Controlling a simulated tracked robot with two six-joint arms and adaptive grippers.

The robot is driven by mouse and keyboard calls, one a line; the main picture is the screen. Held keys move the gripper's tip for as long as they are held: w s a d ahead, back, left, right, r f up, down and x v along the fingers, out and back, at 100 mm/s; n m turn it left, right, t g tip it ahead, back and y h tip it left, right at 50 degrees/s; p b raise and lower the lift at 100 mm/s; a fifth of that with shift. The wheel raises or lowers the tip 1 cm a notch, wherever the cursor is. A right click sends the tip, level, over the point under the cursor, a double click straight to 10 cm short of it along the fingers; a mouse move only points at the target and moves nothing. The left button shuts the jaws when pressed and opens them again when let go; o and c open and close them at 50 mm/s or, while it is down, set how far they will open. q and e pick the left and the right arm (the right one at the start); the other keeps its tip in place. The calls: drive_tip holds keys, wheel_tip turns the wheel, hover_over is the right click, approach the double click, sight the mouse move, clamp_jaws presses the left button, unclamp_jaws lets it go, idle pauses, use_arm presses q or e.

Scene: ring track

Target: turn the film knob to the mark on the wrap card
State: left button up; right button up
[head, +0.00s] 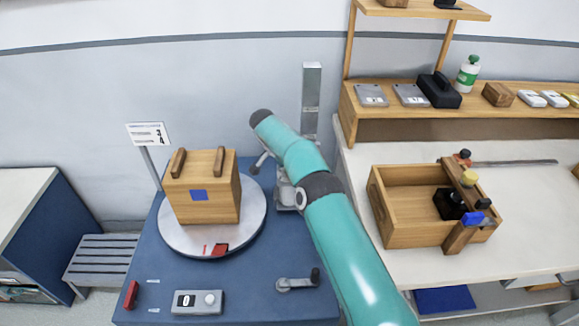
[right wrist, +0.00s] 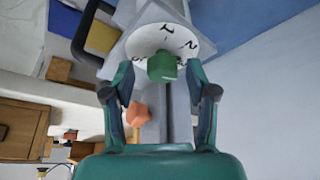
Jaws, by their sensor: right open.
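The wrap card (head: 148,134) stands on a thin post behind the left of the blue wrapping table; its dark figures are at its right side, small and hard to read. In the right wrist view, a green knob (right wrist: 162,67) sits before a white dial (right wrist: 165,37) with black figures, a 1 and a 2 among them. My right gripper (right wrist: 160,74) is open, its fingers on either side of the green knob with gaps visible. In the head view my teal right arm reaches to the grey film post (head: 311,95) and hides the knob. My left gripper is out of view.
A wooden box (head: 203,206) with a blue patch stands on the round turntable (head: 180,243). A counter box (head: 198,302) reading 0 and a crank (head: 297,282) are at the table's front. An orange-red knob (right wrist: 137,114) lies close to the right gripper's left finger. A wooden tray (head: 405,235) stands right.

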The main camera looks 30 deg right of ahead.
drive_tip(key=shift+r, duration=0.1)
drive_tip(key=shift+a+r, duration=0.15)
drive_tip(key=shift+r, duration=0.15)
drive_tip(key=v, duration=1.1)
drive_tip(key=shift+n, duration=0.3)
